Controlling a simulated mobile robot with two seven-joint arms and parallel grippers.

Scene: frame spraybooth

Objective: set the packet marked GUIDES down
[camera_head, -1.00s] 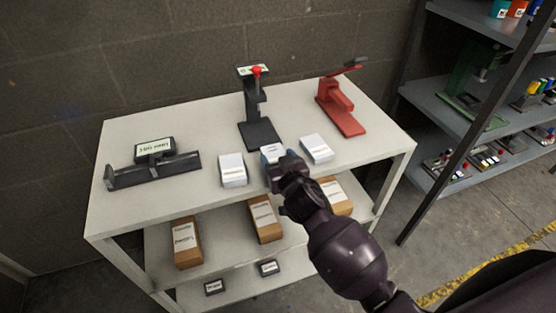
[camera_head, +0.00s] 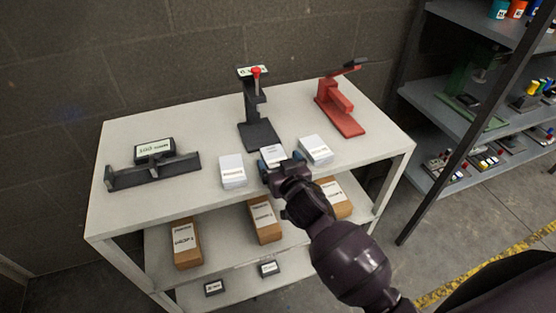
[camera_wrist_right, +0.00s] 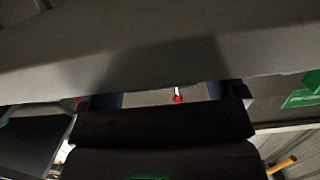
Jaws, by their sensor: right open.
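Three white packets stand on the bench top (camera_head: 130,220): a left one (camera_head: 232,171), a middle one (camera_head: 272,154) and a right one (camera_head: 315,150). Their labels are too small to read, so I cannot tell by print which is marked GUIDES. My right gripper (camera_head: 281,161) is open at the near side of the middle packet, its blue fingertips spread apart. The middle packet rests on the bench top, partly hidden by the gripper. In the right wrist view my fingers (camera_wrist_right: 172,98) are apart. My left gripper is not in view.
A black press with a red knob (camera_head: 254,105) stands behind the packets, a red press (camera_head: 340,105) behind right. A black fixture (camera_head: 150,172) with a labelled block lies left. Brown boxes (camera_head: 186,243) are on the shelf below. A metal rack (camera_head: 470,130) stands right.

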